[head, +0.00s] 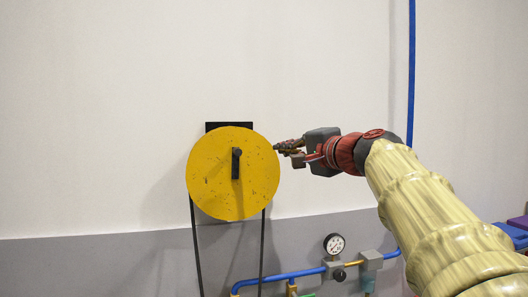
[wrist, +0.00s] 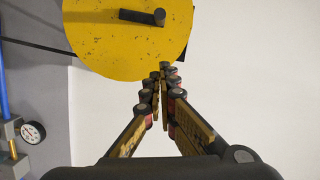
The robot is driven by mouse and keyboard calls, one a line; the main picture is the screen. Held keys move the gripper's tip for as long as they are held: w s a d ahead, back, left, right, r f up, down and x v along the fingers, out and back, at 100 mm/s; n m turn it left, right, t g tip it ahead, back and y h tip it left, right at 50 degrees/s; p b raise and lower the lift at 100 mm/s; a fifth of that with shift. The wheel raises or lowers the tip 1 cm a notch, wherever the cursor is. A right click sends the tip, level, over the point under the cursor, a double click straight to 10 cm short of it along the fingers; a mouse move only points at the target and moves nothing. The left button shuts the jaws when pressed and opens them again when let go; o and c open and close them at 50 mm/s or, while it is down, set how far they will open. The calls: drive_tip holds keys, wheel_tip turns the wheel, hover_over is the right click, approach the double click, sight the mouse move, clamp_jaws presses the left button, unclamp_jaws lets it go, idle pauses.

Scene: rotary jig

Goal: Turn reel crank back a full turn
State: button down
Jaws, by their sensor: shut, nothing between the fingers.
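The reel is a round yellow disc (head: 211,188) on the wall, and it also shows at the top of the wrist view (wrist: 115,50). Its black crank arm stands nearly vertical in the head view, with a dark knob (head: 237,152) at its upper end. In the wrist view the knob (wrist: 159,17) is at the top, beyond the fingertips. My gripper (head: 277,148) is at the right of the disc, pointing left toward it. In the wrist view its fingers (wrist: 164,68) come together at the tips with nothing between them. The fingers appear apart from the knob.
A pressure gauge (head: 335,244) and blue pipe (head: 290,275) with fittings run along the wall below my arm. A vertical blue pipe (head: 411,70) is at the right. Black cords (head: 196,250) hang below the disc. The wall left of the disc is clear.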

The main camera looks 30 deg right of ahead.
sight(237, 165)
drive_tip(key=w+a+p, duration=0.1)
drive_tip(key=w, duration=0.2)
drive_tip(key=w+a+f+p, duration=0.1)
drive_tip(key=w, duration=0.3)
drive_tip(key=w+a+p, duration=0.1)
drive_tip(key=w+p, duration=0.1)
drive_tip(key=w, duration=0.2)
drive_tip(key=shift+a+f, duration=0.15)
drive_tip(key=shift+f, duration=0.1)
drive_tip(key=shift+s+a, duration=0.1)
drive_tip(key=shift+s, duration=0.05)
drive_tip(key=shift+a+r+n+p, duration=0.25)
drive_tip(key=shift+a+n+p, duration=0.1)
drive_tip(key=shift+n, duration=0.15)
idle(0.5)
